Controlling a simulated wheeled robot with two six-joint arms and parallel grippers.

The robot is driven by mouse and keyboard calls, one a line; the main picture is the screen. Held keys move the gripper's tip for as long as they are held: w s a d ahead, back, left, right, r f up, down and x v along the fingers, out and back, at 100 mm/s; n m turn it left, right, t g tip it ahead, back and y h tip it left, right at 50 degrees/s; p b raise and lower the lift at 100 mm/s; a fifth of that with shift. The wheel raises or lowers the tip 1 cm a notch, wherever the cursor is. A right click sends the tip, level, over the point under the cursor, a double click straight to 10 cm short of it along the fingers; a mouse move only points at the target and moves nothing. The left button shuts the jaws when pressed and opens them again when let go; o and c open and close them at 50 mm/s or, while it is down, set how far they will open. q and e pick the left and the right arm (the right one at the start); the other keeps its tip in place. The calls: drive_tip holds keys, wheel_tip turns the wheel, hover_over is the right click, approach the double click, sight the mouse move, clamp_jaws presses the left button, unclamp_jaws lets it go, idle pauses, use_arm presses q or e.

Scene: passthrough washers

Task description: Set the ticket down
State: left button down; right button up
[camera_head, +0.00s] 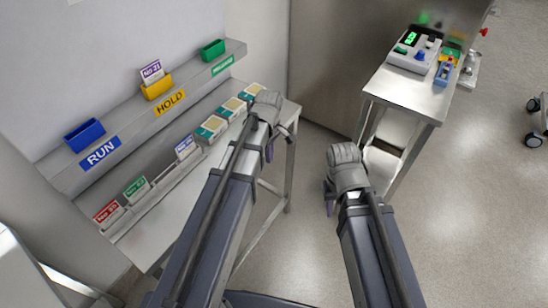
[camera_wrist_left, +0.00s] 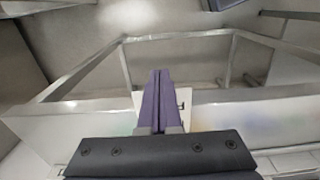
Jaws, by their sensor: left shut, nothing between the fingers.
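A white ticket with a purple "No 21" face (camera_head: 152,71) stands in the yellow HOLD bin (camera_head: 157,88) on the wall shelf. Red (camera_head: 107,212), green (camera_head: 136,187) and blue (camera_head: 184,147) tickets stand in a rack along the table below. My left gripper (camera_head: 269,152) is at the table's right end, pointing down, shut and empty. Its purple fingers (camera_wrist_left: 157,100) lie together in the left wrist view. A pale piece with a dark mark (camera_wrist_left: 182,100) shows behind them; I cannot tell what it is. My right gripper (camera_head: 328,195) hangs over the floor; its opening is unclear.
The blue RUN bin (camera_head: 84,134) and a green bin (camera_head: 213,49) flank the yellow bin. Several teal-and-cream packs (camera_head: 212,129) lie along the table. A metal stand (camera_head: 408,95) at the right bears a control box (camera_head: 412,55). Open floor lies between table and stand.

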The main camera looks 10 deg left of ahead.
use_arm(q)
drive_tip(key=shift+w+a, duration=0.25)
drive_tip(key=shift+a, duration=0.45)
drive_tip(key=shift+w+a, duration=0.25)
drive_tip(key=shift+a, duration=0.4)
drive_tip(key=shift+s+d, duration=0.1)
drive_tip(key=shift+d, duration=0.05)
